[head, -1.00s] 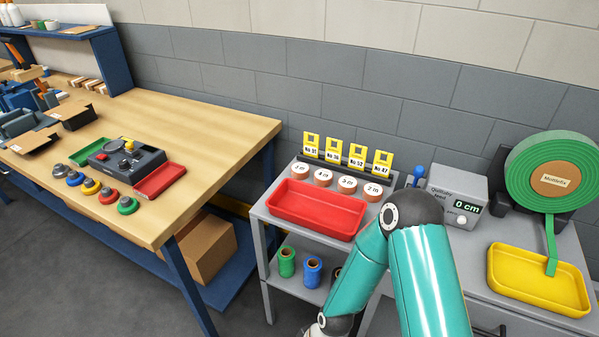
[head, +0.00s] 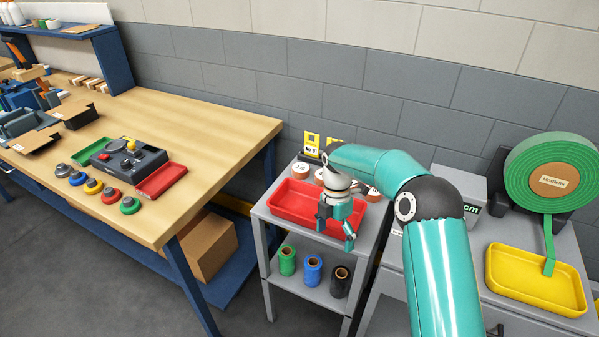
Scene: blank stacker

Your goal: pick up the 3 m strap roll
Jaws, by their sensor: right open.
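Several short rolls with round white labels stand in a row behind the red tray (head: 283,209). The leftmost, the 3 m strap roll (head: 300,171), appears to read "3 m" and is uncovered. My right arm hides most of the others. My right gripper (head: 336,236) is open and empty, pointing down over the tray's front right part, to the right of and nearer than the 3 m roll, not touching it. My left gripper is not in view.
Yellow number cards (head: 312,143) stand behind the rolls. Green, blue and black spools sit on the lower shelf (head: 318,291). A yellow tray (head: 512,290) and a large green strap coil (head: 522,170) are at right. The workbench (head: 215,130) is at left.

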